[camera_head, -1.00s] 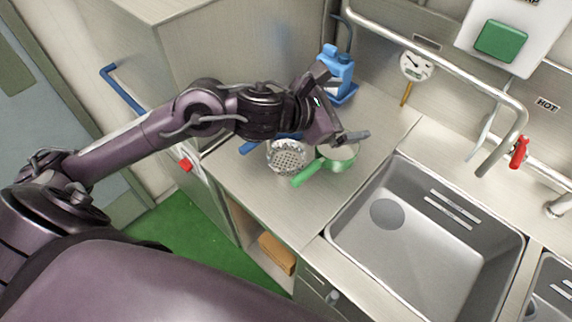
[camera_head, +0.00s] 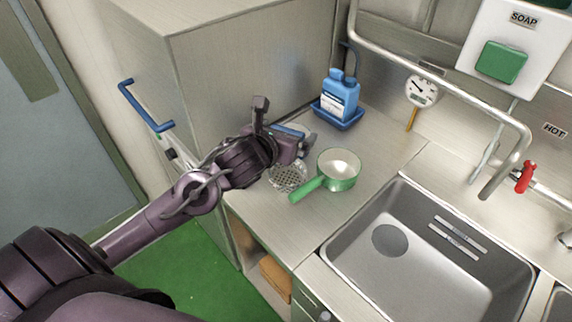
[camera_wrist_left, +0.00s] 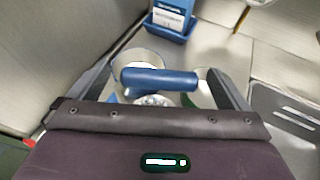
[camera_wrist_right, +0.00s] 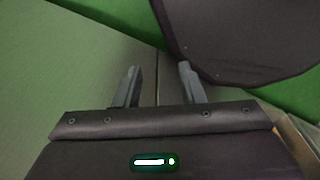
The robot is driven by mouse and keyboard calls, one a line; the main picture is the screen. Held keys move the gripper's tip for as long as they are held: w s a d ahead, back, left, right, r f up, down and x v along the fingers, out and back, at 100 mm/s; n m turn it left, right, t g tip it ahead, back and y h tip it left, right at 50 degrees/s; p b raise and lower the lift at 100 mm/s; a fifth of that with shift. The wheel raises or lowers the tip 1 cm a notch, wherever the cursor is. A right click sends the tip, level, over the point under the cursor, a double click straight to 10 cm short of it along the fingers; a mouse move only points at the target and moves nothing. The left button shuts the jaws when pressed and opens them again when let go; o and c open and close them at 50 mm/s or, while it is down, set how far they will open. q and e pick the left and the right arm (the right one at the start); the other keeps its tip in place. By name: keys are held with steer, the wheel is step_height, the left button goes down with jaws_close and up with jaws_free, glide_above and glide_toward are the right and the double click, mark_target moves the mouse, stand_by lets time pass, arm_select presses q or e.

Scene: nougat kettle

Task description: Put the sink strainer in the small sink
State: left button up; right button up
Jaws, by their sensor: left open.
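A round perforated metal piece, which looks like the sink strainer (camera_head: 288,178), lies on the counter left of the green pan. It is partly hidden by my left gripper (camera_head: 285,130). A blue handle (camera_wrist_left: 160,80) crosses between the open left fingers (camera_wrist_left: 160,92) in the left wrist view; I cannot tell whether it belongs to the strainer. The fingers are not closed on it. A steel sink basin (camera_head: 400,260) is right of the counter; a second basin (camera_head: 562,305) is cut off at the right edge, so I cannot compare sizes. My right gripper (camera_wrist_right: 159,86) is open and empty.
A green pan (camera_head: 338,170) stands beside the strainer, its handle pointing to the lower left. A blue bottle (camera_head: 340,95) stands in a blue tray at the back. A tall steel cabinet (camera_head: 220,60) bounds the counter on the left. A tap pipe overhangs the sink's back.

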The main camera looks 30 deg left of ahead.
arm_select(q)
steer(key=shift+p+x, duration=0.3)
steer(key=shift+x, duration=1.3)
steer(key=c, duration=1.5)
steer(key=shift+c, duration=1)
steer(key=shift+r, duration=0.1)
steer(key=shift+r, duration=0.1)
